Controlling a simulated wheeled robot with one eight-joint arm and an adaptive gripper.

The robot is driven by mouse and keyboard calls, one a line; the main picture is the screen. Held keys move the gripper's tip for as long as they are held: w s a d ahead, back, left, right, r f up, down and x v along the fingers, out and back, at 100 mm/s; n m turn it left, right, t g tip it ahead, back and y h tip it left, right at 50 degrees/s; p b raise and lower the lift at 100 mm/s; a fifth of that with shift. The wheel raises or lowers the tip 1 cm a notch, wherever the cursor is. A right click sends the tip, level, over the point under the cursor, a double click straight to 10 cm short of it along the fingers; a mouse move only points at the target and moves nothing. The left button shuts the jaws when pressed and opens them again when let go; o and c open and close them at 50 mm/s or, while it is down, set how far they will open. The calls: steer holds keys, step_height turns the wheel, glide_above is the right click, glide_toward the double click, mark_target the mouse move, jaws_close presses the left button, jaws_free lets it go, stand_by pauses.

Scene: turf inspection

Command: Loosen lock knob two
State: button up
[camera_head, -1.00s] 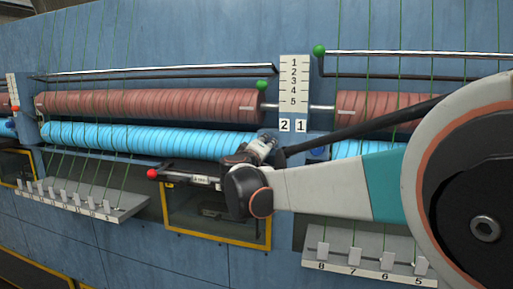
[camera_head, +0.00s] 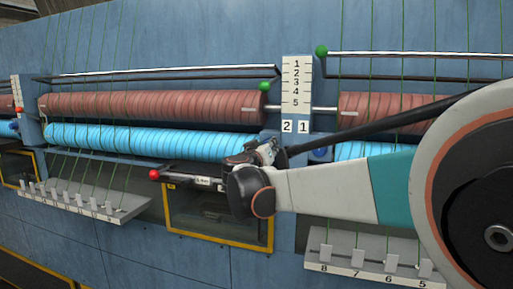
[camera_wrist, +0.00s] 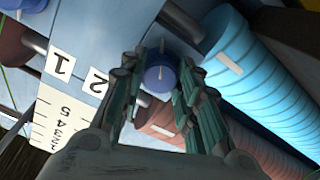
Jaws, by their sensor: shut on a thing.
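Lock knob two is a round blue knob (camera_wrist: 160,77) with a pale mark on its face. In the wrist view it sits between the two fingers of my gripper (camera_wrist: 163,66), which is shut on it. The white "2" label (camera_wrist: 97,82) is just left of the knob in that view. In the head view my gripper (camera_head: 274,149) is at the panel just below the "2" label (camera_head: 287,126), and it hides the knob. A second blue knob (camera_head: 320,154) shows right of the gripper, below the "1" label (camera_head: 303,126).
Red-brown rollers (camera_head: 150,105) and light blue rollers (camera_head: 150,141) run along the blue machine wall. A red-tipped lever (camera_head: 154,174) lies left below my gripper. A green-tipped rod (camera_head: 322,51) is above. A numbered bracket (camera_head: 350,275) juts out below my arm.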

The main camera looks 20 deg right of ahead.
stand_by(0.4)
steer(key=o, duration=1.1)
steer(key=shift+a, duration=0.1)
steer(key=v, duration=1.2)
steer(key=shift+s+r, duration=0.1)
